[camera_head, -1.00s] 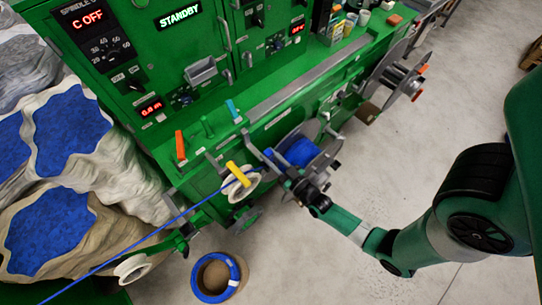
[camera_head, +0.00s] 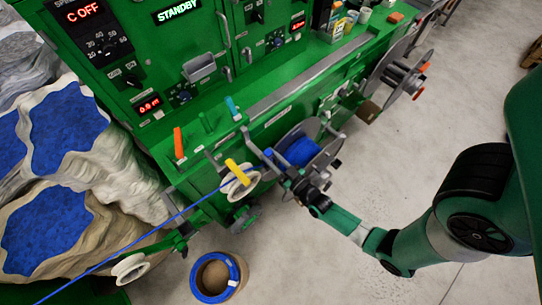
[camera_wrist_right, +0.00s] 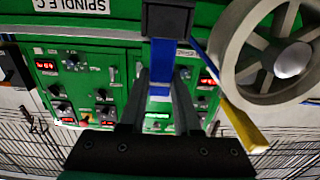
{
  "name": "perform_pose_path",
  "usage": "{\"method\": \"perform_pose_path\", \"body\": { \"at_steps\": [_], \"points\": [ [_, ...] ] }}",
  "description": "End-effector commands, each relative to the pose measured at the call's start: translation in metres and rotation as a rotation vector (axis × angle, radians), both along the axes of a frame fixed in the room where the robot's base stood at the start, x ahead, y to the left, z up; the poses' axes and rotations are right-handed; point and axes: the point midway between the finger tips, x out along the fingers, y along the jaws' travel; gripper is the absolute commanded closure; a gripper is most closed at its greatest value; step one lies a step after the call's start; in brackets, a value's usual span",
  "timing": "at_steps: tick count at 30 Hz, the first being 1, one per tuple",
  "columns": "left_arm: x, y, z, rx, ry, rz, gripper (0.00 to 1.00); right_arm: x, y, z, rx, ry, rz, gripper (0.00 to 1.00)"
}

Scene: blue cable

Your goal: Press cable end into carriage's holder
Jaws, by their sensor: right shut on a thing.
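The blue cable (camera_head: 150,238) runs from the lower left, past a white guide pulley (camera_head: 240,182), to my right gripper (camera_head: 272,163). In the right wrist view, my right gripper (camera_wrist_right: 158,103) is shut on the blue cable end (camera_wrist_right: 161,62), which stands between the two fingers. Beyond the fingertips, the blue end meets a dark grey block (camera_wrist_right: 167,20), apparently the carriage's holder. I cannot tell whether the end is seated in it. In the head view, the gripper is beside the reel with blue cable (camera_head: 298,153). My left gripper is not in view.
A yellow lever (camera_head: 238,172) stands by the pulley, close to my right gripper; the wrist view also shows it (camera_wrist_right: 245,125) under a large spoked wheel (camera_wrist_right: 275,55). The green machine (camera_head: 215,110) fills the back. A blue coil (camera_head: 218,278) lies on the floor.

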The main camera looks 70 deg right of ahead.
Motion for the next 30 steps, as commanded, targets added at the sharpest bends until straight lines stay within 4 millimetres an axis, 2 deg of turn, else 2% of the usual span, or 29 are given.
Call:
{"method": "perform_pose_path", "body": {
  "at_steps": [30],
  "points": [
    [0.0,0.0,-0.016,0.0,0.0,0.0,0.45,0.0,0.0,-0.016,0.0,0.0,0.0,1.0]
  ]
}}
